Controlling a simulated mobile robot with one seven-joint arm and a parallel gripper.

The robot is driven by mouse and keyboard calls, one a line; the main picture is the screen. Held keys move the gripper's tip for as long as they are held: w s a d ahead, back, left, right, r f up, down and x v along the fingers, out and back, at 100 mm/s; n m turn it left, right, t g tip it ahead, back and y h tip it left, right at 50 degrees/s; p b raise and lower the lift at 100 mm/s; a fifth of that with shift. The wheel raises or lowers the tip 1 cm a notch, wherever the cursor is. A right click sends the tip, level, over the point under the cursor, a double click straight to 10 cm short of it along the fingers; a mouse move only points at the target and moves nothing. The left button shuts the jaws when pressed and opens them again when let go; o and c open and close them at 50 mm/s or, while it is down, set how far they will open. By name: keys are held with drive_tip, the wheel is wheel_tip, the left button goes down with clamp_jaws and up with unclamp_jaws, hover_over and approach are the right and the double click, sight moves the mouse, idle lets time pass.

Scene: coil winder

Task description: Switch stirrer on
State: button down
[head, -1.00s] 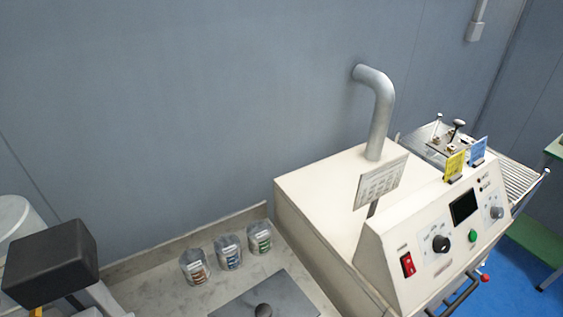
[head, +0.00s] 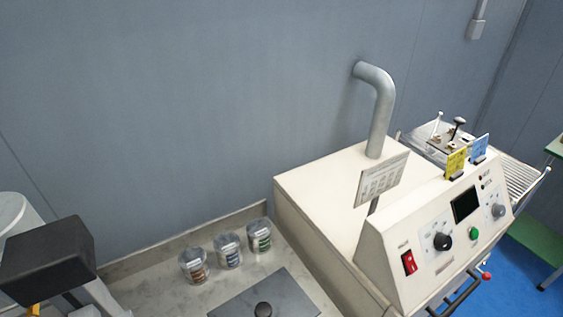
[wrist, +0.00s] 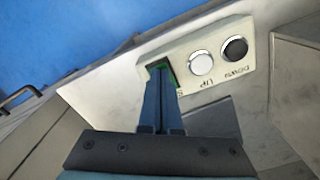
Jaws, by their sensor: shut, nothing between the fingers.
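My gripper (wrist: 161,90) shows in the wrist view, with its two long fingers shut together and nothing held. Its tips are at a dark switch opening with a green edge (wrist: 154,66), at the left end of a pale control panel (wrist: 180,46). The fingers cover most of that switch, so its position is hidden, and I cannot tell whether the tips touch it. The lettering below it is mostly covered; only an "S" shows. A white button (wrist: 201,63) marked UP and a black button (wrist: 236,48) marked DOWN sit to its right. The fingertips are not visible in the head view.
In the head view, a cream machine (head: 330,190) has a red rocker switch (head: 409,262), a black knob (head: 442,241) and a green button (head: 474,233). Several cans (head: 228,251) stand on the bench beside a dark plate (head: 280,297). A bent grey pipe (head: 381,105) rises from the machine.

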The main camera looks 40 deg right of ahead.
drive_tip(key=shift+f, duration=0.25)
drive_tip(key=shift+r, duration=0.1)
wheel_tip(320, 180, up, 7)
drive_tip(key=p, duration=0.7)
idle(0.5)
